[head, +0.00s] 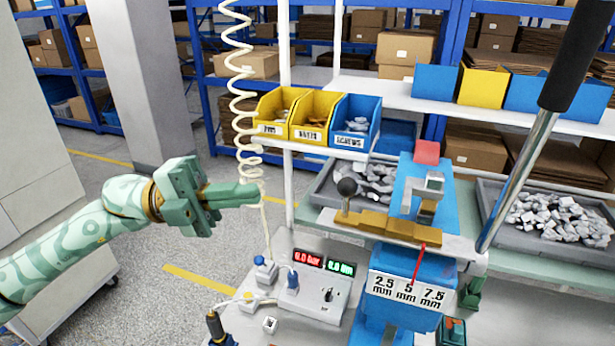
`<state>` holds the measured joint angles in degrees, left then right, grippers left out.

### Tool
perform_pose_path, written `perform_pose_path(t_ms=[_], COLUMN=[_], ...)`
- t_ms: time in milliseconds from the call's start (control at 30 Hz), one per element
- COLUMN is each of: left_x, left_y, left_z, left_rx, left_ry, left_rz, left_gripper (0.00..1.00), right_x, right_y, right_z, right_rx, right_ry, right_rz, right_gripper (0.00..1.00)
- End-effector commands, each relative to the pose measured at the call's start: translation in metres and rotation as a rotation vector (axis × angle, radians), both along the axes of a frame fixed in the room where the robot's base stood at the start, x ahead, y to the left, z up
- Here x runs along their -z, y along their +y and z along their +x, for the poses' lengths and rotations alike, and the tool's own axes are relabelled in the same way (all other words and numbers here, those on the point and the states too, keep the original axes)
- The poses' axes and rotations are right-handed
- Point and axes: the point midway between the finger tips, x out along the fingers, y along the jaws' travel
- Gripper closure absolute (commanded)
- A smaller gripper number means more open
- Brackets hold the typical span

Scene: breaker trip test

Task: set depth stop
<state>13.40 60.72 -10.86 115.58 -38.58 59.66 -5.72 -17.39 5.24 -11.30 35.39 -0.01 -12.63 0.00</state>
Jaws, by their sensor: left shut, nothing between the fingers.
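A blue bench press (415,262) stands on the bench at the right. Its white scale plate (408,291) reads 2.5, 5 and 7.5 mm. A thin red pointer (418,264) hangs over the plate, its lower tip close to the 5 mark. A brass-coloured bar (388,224) lies across the press, with a black ball knob (347,187) on a short stem at its left end. My left gripper (258,194) is shut and empty, in the air to the left of the knob and clear of it. My right gripper is not in view.
A long lever with a black grip (575,55) rises at the right of the press. A control box (312,297) with red and green displays stands left of it. A coiled white hose (243,100) hangs behind my left gripper. Yellow and blue bins (357,140) sit behind.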

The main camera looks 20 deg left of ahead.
Motion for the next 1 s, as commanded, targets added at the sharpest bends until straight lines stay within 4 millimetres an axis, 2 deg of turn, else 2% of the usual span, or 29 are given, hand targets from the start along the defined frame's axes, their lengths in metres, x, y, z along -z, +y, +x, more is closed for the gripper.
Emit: perform_pose_path(t_ms=[33,200,400,600,1000], left_x=[-0.009,-0.016,-0.021,-0.021,-0.02], left_y=[-0.011,-0.047,-0.079,-0.093,-0.098], left_z=[0.001,0.007,0.012,0.015,0.015], left_rx=[0.004,0.004,0.002,0.0,0.0], left_ry=[-0.005,-0.002,-0.002,0.0,0.002], left_rz=[-0.003,-0.004,-0.003,-0.001,-0.001], left_gripper=[1.0,1.0,1.0,1.0,1.0], right_x=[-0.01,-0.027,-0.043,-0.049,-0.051], right_y=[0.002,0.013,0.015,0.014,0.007], right_z=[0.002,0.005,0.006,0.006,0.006], right_rx=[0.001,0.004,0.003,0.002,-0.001], right_ry=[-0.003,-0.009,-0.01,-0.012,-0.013], right_rz=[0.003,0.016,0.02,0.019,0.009], right_gripper=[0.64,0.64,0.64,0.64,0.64])
